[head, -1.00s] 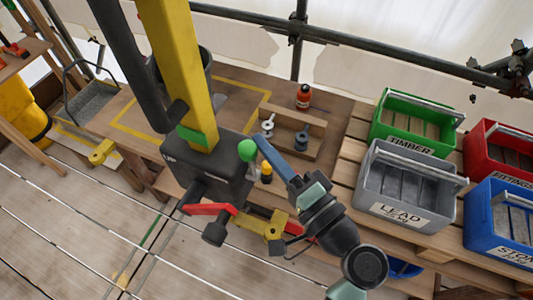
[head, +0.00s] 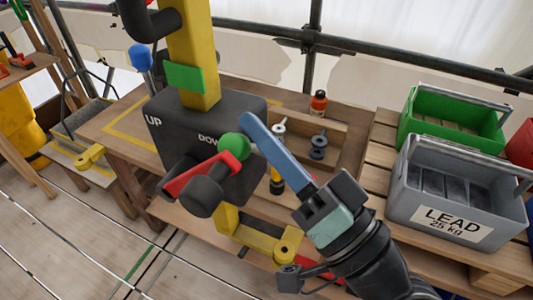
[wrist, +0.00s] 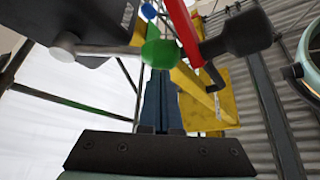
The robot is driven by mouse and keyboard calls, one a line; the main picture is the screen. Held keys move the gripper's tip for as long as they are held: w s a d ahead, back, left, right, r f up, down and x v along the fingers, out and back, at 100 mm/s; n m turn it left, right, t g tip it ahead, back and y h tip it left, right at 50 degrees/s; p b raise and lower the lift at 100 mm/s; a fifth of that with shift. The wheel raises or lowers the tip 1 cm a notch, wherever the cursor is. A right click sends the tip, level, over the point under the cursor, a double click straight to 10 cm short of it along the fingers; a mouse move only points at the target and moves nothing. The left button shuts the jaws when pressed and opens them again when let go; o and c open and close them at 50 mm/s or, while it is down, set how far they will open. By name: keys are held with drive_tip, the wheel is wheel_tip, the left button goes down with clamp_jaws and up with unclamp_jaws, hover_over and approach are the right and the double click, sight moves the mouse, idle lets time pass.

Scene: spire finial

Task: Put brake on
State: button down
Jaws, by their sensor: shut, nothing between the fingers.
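A dark winch box (head: 165,135) marked UP and DOWN sits on a yellow post (head: 190,50). A green ball knob (head: 236,146) is at its right front, beside a red crank arm (head: 200,173) with a dark grip (head: 202,196). I cannot tell which part is the brake. My gripper (head: 246,122), with long blue fingers, is shut and empty, its tips close by the green knob; contact is unclear. In the wrist view the green knob (wrist: 160,53) is just ahead of the fingers (wrist: 160,85), with the red arm (wrist: 183,28) to its right.
A blue ball knob (head: 140,57) is behind the box at left. A bench (head: 118,135) holds an orange bottle (head: 318,102) and small fittings (head: 318,146). A grey LEAD crate (head: 430,212) and a green crate (head: 405,122) stand at right. Scaffold pipes run behind.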

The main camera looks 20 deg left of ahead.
drive_tip(key=shift+s+f+n+y+b, duration=0.45)
drive_tip(key=shift+n+b, duration=0.35)
drive_tip(key=shift+b, duration=0.5)
drive_tip(key=shift+g, duration=0.4)
drive_tip(key=shift+r, duration=0.1)
